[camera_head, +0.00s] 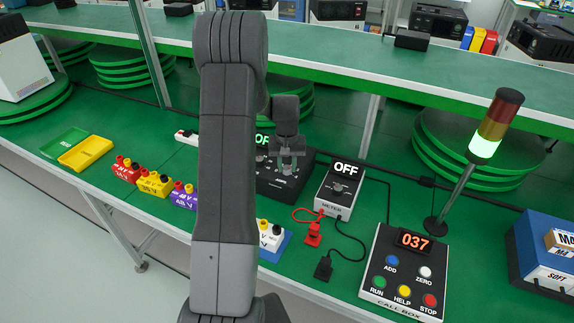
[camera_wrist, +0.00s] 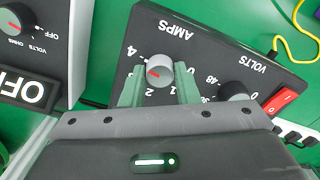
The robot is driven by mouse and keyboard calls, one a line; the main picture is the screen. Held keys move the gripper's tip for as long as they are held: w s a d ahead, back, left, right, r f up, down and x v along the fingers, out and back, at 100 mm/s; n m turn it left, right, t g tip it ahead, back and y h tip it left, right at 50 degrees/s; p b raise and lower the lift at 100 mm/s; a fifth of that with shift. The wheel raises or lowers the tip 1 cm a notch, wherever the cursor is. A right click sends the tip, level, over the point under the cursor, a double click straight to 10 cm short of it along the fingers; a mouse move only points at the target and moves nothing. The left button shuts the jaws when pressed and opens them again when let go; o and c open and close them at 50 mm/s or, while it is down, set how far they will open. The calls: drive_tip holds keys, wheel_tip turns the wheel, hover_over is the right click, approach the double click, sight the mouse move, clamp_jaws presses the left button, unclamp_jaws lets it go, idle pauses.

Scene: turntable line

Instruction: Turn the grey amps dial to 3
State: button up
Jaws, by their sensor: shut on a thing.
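The grey amps dial (camera_wrist: 159,71) is on the sloping face of a dark power supply (camera_wrist: 205,45), below the word AMPS in the wrist view. Its red pointer is toward the picture's left. The 4, 2 and 1 marks show around it. The 3 mark is not readable, and my left finger covers part of that side. My gripper (camera_wrist: 160,87) is shut on the dial, one green finger on each side. In the head view my gripper (camera_head: 288,165) reaches down onto the power supply (camera_head: 272,186), whose display is partly hidden by my arm.
A dark volts dial (camera_wrist: 232,92) and a red switch (camera_wrist: 280,100) sit close to the right of my gripper in the wrist view. A meter (camera_head: 340,193) reading OFF stands beside the supply. A call box (camera_head: 405,270) and lamp tower (camera_head: 490,130) are further right.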

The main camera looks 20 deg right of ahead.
sight(287, 167)
drive_tip(key=n+b, duration=0.2)
drive_tip(key=n, duration=0.2)
drive_tip(key=shift+n, duration=0.4)
drive_tip(key=n+b, duration=0.1)
drive_tip(key=n, duration=0.3)
drive_tip(key=shift+n+b, duration=0.35)
drive_tip(key=shift+n, duration=0.05)
drive_tip(key=o, duration=1)
drive_tip(key=shift+r, duration=0.1)
wheel_tip(287, 167, up, 14)
drive_tip(key=shift+f+b, duration=0.15)
drive_tip(key=shift+b, duration=0.3)
